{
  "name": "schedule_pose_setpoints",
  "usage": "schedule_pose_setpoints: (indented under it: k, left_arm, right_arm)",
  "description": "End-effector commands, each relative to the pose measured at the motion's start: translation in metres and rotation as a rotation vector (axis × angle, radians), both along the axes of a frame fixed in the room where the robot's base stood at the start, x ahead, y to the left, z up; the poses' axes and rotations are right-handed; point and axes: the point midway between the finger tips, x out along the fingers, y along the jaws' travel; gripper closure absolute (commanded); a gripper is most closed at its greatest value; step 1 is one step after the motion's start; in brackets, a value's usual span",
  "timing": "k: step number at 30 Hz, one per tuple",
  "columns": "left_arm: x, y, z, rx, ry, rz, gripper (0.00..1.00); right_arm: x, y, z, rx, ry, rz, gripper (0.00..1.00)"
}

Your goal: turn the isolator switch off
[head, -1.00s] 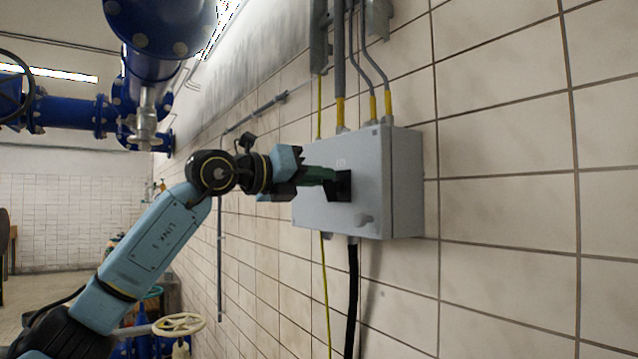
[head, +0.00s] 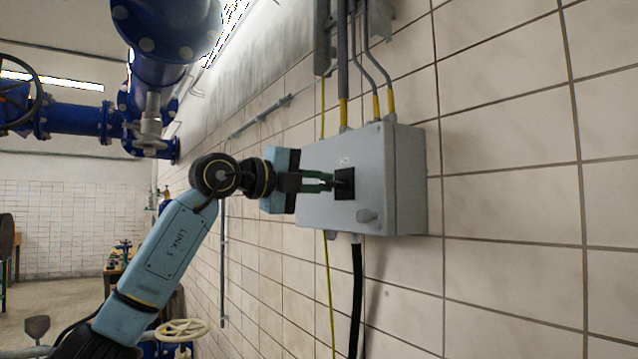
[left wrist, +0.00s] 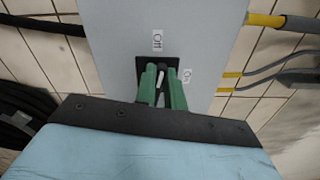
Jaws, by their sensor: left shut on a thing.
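The grey isolator box (head: 385,165) is fixed to the tiled wall. Its black switch plate (head: 344,190) is on the front face, and the plate also shows in the left wrist view (left wrist: 142,66). A label reading "Off" (left wrist: 157,41) is above the plate and one reading "On" (left wrist: 187,76) is right of it in that view. My left gripper (head: 335,182) is shut on the dark switch handle (left wrist: 160,99), with its green fingers either side. A pale mark between the fingers points up and slightly right. The fingers hide most of the handle. My right gripper is out of view.
Grey conduits with yellow collars (head: 377,105) enter the box's top. A black cable (head: 356,295) and a thin yellow-green wire (head: 328,290) run down the wall below. Blue pipes (head: 165,40) and a cream handwheel (head: 182,331) are at the left.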

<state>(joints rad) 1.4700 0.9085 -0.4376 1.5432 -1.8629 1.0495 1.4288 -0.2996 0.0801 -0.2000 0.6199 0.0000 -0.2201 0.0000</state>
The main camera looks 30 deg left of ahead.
Motion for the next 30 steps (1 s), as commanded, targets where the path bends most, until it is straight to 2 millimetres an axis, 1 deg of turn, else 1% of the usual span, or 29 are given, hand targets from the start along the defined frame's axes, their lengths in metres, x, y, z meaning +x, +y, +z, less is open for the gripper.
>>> schedule_pose_setpoints:
  k: [3,9,26,27,30]
  left_arm:
    - [0.0001,0.0008,-0.0011,-0.061,0.023,0.002,1.00]
    - [0.0001,0.0009,-0.0019,-0.127,0.049,0.001,1.00]
    - [0.0000,0.0012,-0.0020,-0.157,0.061,0.002,1.00]
    - [-0.0001,0.0013,-0.0020,-0.157,0.061,0.002,0.88]
    - [-0.0001,0.0011,-0.0022,-0.156,0.062,0.003,0.75]
  right_arm:
    - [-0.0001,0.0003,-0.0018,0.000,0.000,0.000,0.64]
    - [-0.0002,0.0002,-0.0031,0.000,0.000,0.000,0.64]
    - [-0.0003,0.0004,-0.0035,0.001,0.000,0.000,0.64]
    - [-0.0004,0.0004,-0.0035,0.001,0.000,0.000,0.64]
    - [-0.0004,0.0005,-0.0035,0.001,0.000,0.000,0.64]
